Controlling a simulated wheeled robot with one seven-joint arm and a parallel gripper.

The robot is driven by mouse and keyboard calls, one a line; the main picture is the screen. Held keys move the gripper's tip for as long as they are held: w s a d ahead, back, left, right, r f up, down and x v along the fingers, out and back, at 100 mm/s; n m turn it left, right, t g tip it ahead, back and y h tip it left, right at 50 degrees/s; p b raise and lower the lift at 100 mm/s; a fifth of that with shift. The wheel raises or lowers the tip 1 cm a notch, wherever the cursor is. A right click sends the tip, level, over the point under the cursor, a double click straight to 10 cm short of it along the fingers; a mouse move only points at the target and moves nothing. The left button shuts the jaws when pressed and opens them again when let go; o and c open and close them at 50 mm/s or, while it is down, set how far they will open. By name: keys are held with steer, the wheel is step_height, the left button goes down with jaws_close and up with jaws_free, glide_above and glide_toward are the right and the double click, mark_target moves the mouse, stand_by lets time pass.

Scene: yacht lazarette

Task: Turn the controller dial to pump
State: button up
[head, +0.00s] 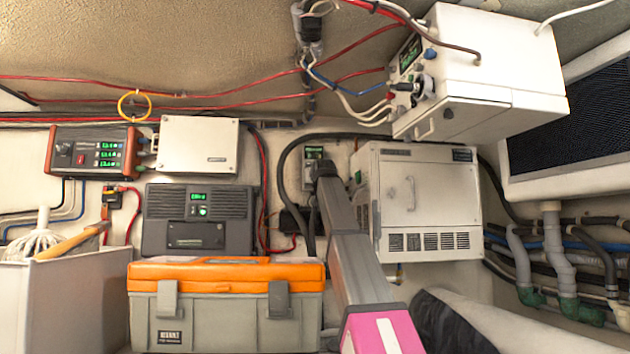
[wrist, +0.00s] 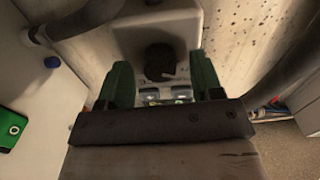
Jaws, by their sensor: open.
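The controller (wrist: 160,25) is a pale upright unit in the upper middle of the wrist view. Its round black dial (wrist: 160,58) bears a small light mark at its lower right edge. Small lit displays (wrist: 181,93) show below the dial, partly hidden by my gripper. My gripper (wrist: 161,66) is open, its two green fingers apart on the left and right of the dial; I cannot tell whether they touch it. In the head view, a small panel with a green display (head: 313,153) shows just behind the end of my arm, which hides its lower part.
A white cabinet (head: 428,195) stands close right of my arm. An orange-lidded toolbox (head: 228,320) and a dark unit (head: 198,240) are at left. Cables run around the panel.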

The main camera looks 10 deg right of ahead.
steer(key=c, duration=0.9)
steer(key=shift+c, duration=0.2)
steer(key=shift+m, duration=0.3)
steer(key=m, duration=0.3)
steer(key=shift+m, duration=2.5)
steer(key=o, duration=0.9)
